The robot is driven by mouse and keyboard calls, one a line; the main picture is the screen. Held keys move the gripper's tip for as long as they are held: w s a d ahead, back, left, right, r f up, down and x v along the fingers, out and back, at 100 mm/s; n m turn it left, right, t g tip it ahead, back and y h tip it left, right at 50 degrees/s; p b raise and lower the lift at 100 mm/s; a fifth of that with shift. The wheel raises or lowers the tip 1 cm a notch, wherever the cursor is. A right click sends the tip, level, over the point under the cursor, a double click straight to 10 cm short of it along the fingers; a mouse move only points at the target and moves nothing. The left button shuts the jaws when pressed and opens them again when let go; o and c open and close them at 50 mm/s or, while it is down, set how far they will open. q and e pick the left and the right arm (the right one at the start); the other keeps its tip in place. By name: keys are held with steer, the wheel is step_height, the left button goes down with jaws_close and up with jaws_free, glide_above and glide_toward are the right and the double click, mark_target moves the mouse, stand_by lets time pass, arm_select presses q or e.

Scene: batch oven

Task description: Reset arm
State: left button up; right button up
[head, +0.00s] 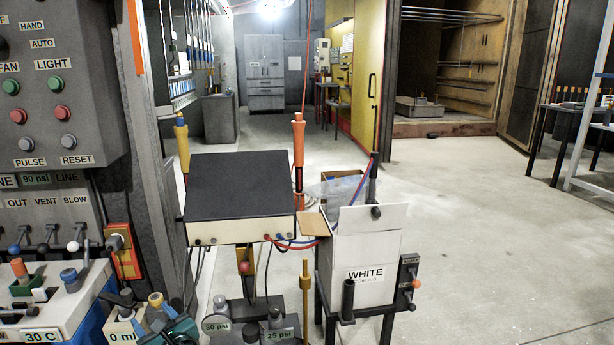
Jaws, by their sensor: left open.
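My left gripper (168,318), with teal and dark parts, is low in the head view at the bottom left. It is open, and I see nothing held in it. It is close to the small box marked 0 ml (122,337) and in front of the gauges' dark base. Its lower part is cut off by the picture edge. My right gripper is not in the picture.
A control panel (98,98) with buttons stands at the left. A black-topped box (240,185) is ahead, and a white carton marked WHITE (368,245) stands right of it. Hoses and upright handles crowd this area. The floor (490,240) at the right is clear.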

arm_select(q)
steer(key=s+d+f+n+g+h, duration=0.2)
steer(key=s+f+n+h, duration=0.1)
steer(key=s+n, duration=0.4)
steer(key=s+d+f+n+g+h, duration=0.25)
steer(key=s+n, duration=0.25)
steer(key=s, duration=0.4)
steer(key=s+d+f+n+g+h, duration=0.2)
steer(key=s+f+n+h, duration=0.15)
steer(key=s+n, duration=0.35)
steer(key=s+d+r+n+g+h, duration=0.1)
steer(key=s+d+r+n+h, duration=0.15)
steer(key=s, duration=0.35)
steer(key=s+d+r+n+g+h, duration=0.1)
steer(key=s+d+r+n+h, duration=0.2)
steer(key=s, duration=0.4)
steer(key=w+d+r+m+t+h+p, duration=0.1)
steer(key=w+d+r+t+p, duration=0.5)
steer(key=p, duration=0.9)
steer(key=shift+d+r+t+h, duration=0.45)
steer(key=shift+d+r+t, duration=0.1)
steer(key=shift+d+t, duration=0.1)
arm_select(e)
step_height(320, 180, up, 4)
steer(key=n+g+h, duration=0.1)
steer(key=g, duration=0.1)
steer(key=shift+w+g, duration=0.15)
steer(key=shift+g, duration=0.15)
